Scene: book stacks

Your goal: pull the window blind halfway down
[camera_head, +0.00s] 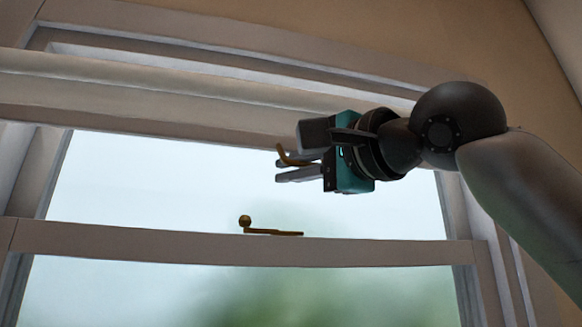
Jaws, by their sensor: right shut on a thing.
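The window blind (150,101) is a pale, rolled-up band across the top of the window, with a long straight lower edge. A small curved brass pull (284,157) shows at the fingertips of my right gripper (299,158), just below the blind. My right gripper is shut on this pull; its fingers hide part of it. Where the pull joins the blind is hidden. My right arm comes in from the right. My left gripper is not in view.
A white window rail (150,244) crosses below, with a brass latch (262,230) on top, beneath my right gripper. The window frame (42,170) stands at the left. The glass between blind and rail is clear.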

